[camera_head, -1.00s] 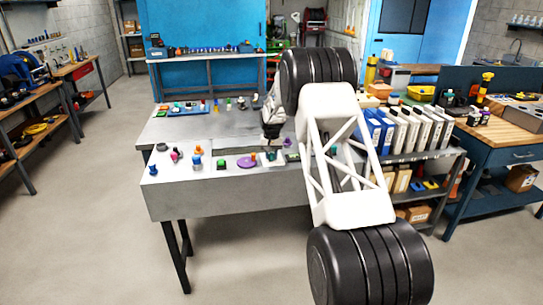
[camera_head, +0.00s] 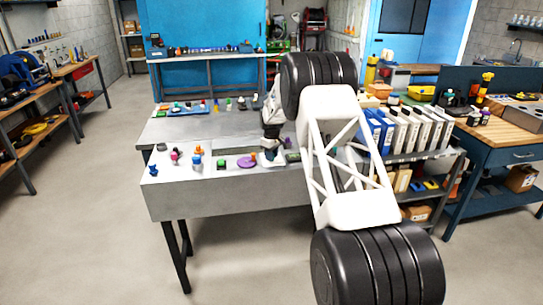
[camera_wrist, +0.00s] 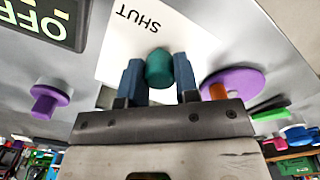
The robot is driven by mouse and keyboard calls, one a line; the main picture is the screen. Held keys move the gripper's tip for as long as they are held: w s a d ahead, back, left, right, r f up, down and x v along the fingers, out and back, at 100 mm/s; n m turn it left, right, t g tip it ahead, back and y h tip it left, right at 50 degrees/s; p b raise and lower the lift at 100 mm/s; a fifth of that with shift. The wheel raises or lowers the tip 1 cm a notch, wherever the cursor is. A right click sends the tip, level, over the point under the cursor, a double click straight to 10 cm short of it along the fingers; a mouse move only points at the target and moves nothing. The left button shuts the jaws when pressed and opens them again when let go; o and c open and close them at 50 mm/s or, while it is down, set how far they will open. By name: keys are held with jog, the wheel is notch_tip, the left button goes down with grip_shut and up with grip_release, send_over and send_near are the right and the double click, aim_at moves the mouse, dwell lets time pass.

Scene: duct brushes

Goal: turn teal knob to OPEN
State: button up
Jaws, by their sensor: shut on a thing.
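The teal knob (camera_wrist: 159,68) sits on a white plate (camera_wrist: 116,45) in the wrist view. The plate bears the word SHUT (camera_wrist: 138,20), which appears upside down; I see no OPEN label. My gripper (camera_wrist: 159,80) is shut on the teal knob, with a blue finger on each side of it. In the head view my gripper (camera_head: 271,150) is down at the bench panel, and the knob is mostly hidden by it. I cannot tell the knob's pointing direction.
A purple disc with an orange handle (camera_wrist: 235,84) is close on the right in the wrist view. A purple knob (camera_wrist: 49,98) and a dark OFF display (camera_wrist: 45,22) are on the left. The bench (camera_head: 230,185) holds several other small controls.

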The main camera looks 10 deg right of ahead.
jog(key=shift+n, duration=0.4)
jog(key=o, duration=0.9)
jog(key=shift+r, duration=0.1)
jog(key=shift+r, duration=3.85)
